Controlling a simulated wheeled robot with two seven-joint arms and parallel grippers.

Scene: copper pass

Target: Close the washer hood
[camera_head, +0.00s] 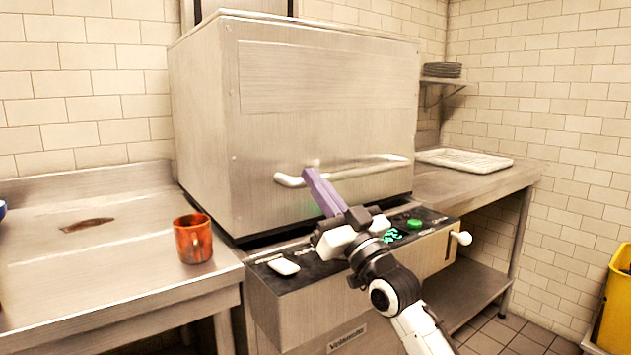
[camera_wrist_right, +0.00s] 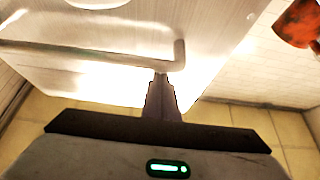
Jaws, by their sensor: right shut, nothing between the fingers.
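The washer hood (camera_head: 300,110) is a large steel box, low over the control panel (camera_head: 410,230), with a narrow dark gap along its lower edge. Its pale bar handle (camera_head: 372,170) crosses the lower front; it also shows in the right wrist view (camera_wrist_right: 95,48). My right gripper (camera_head: 311,172) has its purple fingers together, with nothing between them. Its tips overlap the handle's left part in the head view. In the right wrist view the fingertips (camera_wrist_right: 162,80) end by the handle's bent end; whether they touch is unclear. My left gripper is out of view.
An orange-brown mug (camera_head: 193,238) stands on the left steel counter (camera_head: 90,265), close to the washer. A white rack (camera_head: 464,160) lies on the right counter. Plates (camera_head: 441,70) sit on a wall shelf. A yellow bin (camera_head: 617,305) stands at far right.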

